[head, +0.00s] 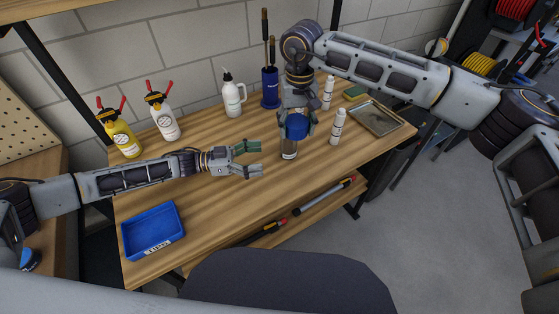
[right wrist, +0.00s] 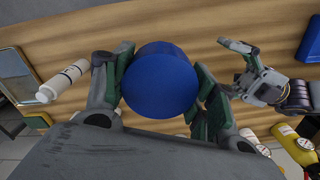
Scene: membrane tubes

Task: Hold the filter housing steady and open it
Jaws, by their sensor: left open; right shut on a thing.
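The filter housing (head: 289,152) stands upright on the wooden workbench, with a blue cap (head: 298,127) on top and a clear-looking body with a pale label below. My right gripper (head: 297,122) reaches down from above and is shut on the blue cap. In the right wrist view the cap (right wrist: 160,85) sits between the two green-padded fingers and hides the body. My left gripper (head: 259,159) is open and empty, just left of the housing's lower body and apart from it. It also shows in the right wrist view (right wrist: 232,68), at the right.
White bottles (head: 338,127) stand close right of the housing, near a metal tray (head: 375,118). A blue cup (head: 270,88) with tools, a white pump bottle (head: 232,96) and squeeze bottles (head: 124,138) line the back. A blue bin (head: 153,230) is front left. The front middle is clear.

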